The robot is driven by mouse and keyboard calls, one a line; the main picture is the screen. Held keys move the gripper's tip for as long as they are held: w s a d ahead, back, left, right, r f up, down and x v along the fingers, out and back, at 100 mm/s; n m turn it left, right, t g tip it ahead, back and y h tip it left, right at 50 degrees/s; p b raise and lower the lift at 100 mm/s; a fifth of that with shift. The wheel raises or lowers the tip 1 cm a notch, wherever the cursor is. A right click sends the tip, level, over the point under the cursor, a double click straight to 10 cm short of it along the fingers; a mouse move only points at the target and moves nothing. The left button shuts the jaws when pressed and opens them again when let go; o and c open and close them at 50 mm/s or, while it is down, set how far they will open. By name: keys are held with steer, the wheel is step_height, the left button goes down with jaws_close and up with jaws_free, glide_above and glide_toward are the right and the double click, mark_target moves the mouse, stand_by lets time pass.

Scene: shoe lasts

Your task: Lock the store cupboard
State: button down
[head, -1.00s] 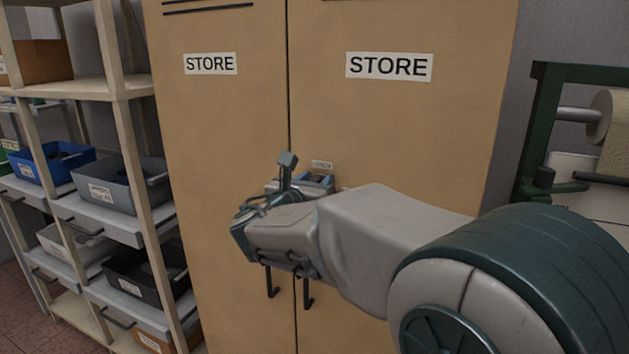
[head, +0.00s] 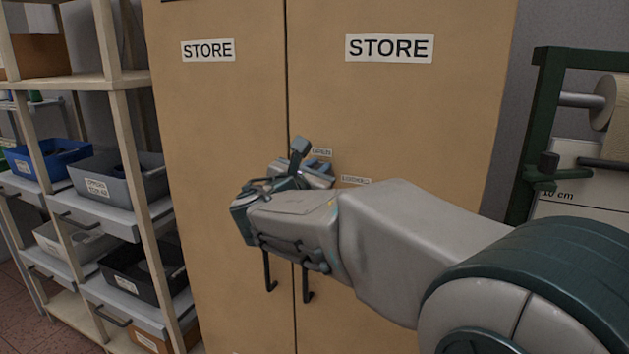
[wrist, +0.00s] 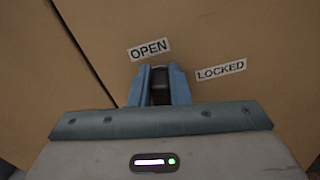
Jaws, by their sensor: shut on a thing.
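The store cupboard (head: 400,120) is a tan two-door cupboard with STORE labels, and its doors look shut. My gripper (head: 319,167) is at the right door, close to the centre seam. In the wrist view my gripper (wrist: 160,70) has its blue fingers shut on a dark lock handle (wrist: 160,86), mostly hidden between them. An OPEN label (wrist: 149,49) sits just above the fingertips, and a LOCKED label (wrist: 221,70) lies to their right. The fingers point nearer to OPEN than to LOCKED. My arm hides part of the right door.
Two dark pull handles (head: 307,284) hang below my gripper beside the door seam. A shelf rack with bins (head: 118,178) stands close on the left. A green frame with a paper roll (head: 545,130) stands on the right.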

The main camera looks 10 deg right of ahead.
steer(key=m+b, duration=0.2)
steer(key=b, duration=0.1)
steer(key=d+f+m+b, duration=0.1)
steer(key=m+b, duration=0.2)
steer(key=b, duration=0.1)
steer(key=s+m+b, duration=0.1)
steer(key=m+b, duration=0.1)
steer(key=b, duration=0.2)
steer(key=shift+d+f, duration=0.15)
steer(key=shift+f, duration=0.25)
steer(key=m+b, duration=0.2)
steer(key=b, duration=0.1)
steer(key=m+b, duration=0.3)
steer(key=f+m+b, duration=0.1)
steer(key=m+b, duration=0.2)
steer(key=b, duration=0.1)
steer(key=shift+s+d+f, duration=0.1)
steer(key=shift+s+d, duration=0.05)
steer(key=shift+d, duration=0.1)
steer(key=shift+m, duration=0.3)
steer(key=c, duration=1.4)
jaws_free()
steer(key=shift+o, duration=0.2)
